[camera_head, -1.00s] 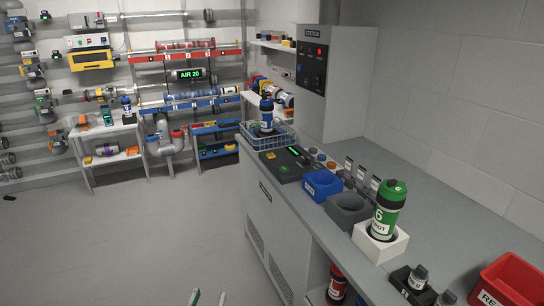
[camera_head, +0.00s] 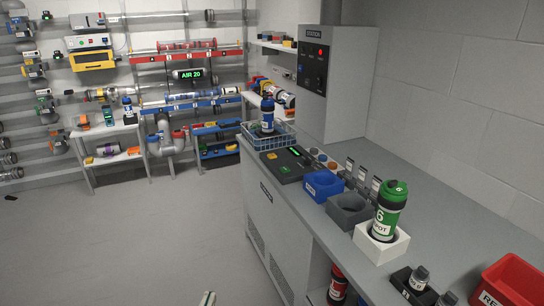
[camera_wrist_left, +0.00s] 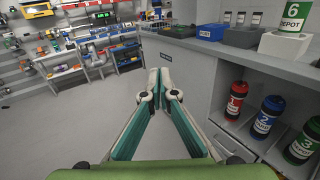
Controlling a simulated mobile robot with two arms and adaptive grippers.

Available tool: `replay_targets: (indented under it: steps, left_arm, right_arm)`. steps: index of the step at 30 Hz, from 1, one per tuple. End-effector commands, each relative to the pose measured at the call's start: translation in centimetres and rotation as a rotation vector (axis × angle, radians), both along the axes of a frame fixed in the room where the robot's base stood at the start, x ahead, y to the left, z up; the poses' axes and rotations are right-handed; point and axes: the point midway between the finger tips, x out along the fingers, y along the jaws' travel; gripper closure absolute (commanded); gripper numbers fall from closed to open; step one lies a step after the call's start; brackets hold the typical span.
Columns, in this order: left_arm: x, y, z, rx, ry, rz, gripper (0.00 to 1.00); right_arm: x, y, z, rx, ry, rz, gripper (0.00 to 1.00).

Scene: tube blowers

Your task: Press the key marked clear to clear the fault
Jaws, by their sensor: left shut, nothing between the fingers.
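A dark grey console (camera_head: 285,166) with a lit green strip lies on the counter, with a small yellow key (camera_head: 271,156) and a small green key (camera_head: 284,169) on its top. The key marked clear cannot be picked out, as the lettering is too small. My left gripper (camera_head: 208,298) shows only as tips at the bottom edge of the head view, over the floor left of the counter. In the left wrist view its fingers (camera_wrist_left: 159,78) are shut and empty, pointing toward the cabinet front, well short of the console. My right gripper is not in view.
The station cabinet (camera_head: 334,85) has a lit red lamp. On the counter stand a wire basket (camera_head: 268,134), a blue holder (camera_head: 322,186), a grey holder (camera_head: 348,209) and a green canister (camera_head: 389,208) in a white holder. The floor (camera_head: 150,240) at left is open.

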Motion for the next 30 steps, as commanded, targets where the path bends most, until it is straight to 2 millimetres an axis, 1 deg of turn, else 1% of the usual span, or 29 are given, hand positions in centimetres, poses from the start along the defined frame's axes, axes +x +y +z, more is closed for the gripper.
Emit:
replay_targets:
  steps: [21,23,26,29,30]
  left_arm:
    - [0.0,0.0,0.0,0.000,0.000,0.000,1.00]
    - [0.0,0.0,-0.3,-0.007,0.005,0.000,1.00]
    - [0.1,0.2,-2.1,-0.061,0.045,0.006,1.00]
    - [0.0,0.6,-6.4,-0.189,0.132,0.026,1.00]
    - [-0.2,0.8,-8.7,-0.261,0.180,0.042,1.00]
  right_arm:
    - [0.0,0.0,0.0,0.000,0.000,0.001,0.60]
    - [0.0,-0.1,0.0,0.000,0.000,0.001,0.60]
    - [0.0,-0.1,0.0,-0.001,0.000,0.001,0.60]
    - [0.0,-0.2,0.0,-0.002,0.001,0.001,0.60]
    - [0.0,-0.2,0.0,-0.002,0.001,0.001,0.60]
